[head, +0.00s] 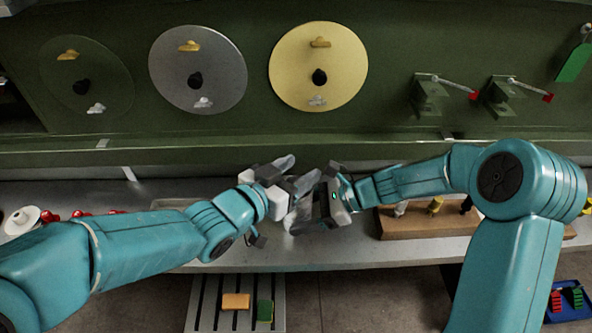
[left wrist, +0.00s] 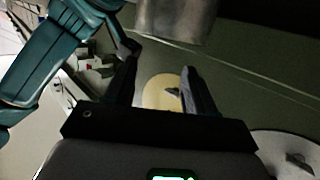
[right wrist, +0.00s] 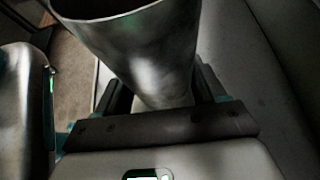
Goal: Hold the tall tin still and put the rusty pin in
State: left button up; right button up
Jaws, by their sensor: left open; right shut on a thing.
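The tall tin (right wrist: 150,50) is a plain grey metal vessel, wider at its open mouth. In the right wrist view it stands between the fingers of my right gripper (right wrist: 165,90), which is shut on it. It also shows at the top of the left wrist view (left wrist: 177,18), and in the head view (head: 298,215) it is partly hidden by the grippers. My left gripper (left wrist: 160,85) is open, with nothing seen between its fingers, close to the tin but apart from it in its wrist view. I cannot make out the rusty pin in any view; the tin's inside is mostly unseen.
A green wall behind carries grey and yellow discs (head: 345,65) and red-tipped levers (head: 430,95). A wooden block (head: 425,223) with several pegs stands on the shelf at right. A white spool (head: 22,220) and red pieces lie at left. A slatted rack (head: 205,305) and blue tray (head: 570,312) are below.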

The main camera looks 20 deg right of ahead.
dwell(0.3)
jog(key=o, duration=0.9)
pick_arm(q)
notch_tip(320, 180, up, 8)
dwell(0.3)
pick_arm(e)
jog(key=v, duration=1.1)
jog(key=shift+s+d+r, duration=0.1)
jog(key=shift+d, duration=0.2)
jog(key=shift+s+d+r, duration=0.1)
jog(key=shift+d, duration=0.05)
pick_arm(q)
jog(key=shift+s, duration=0.1)
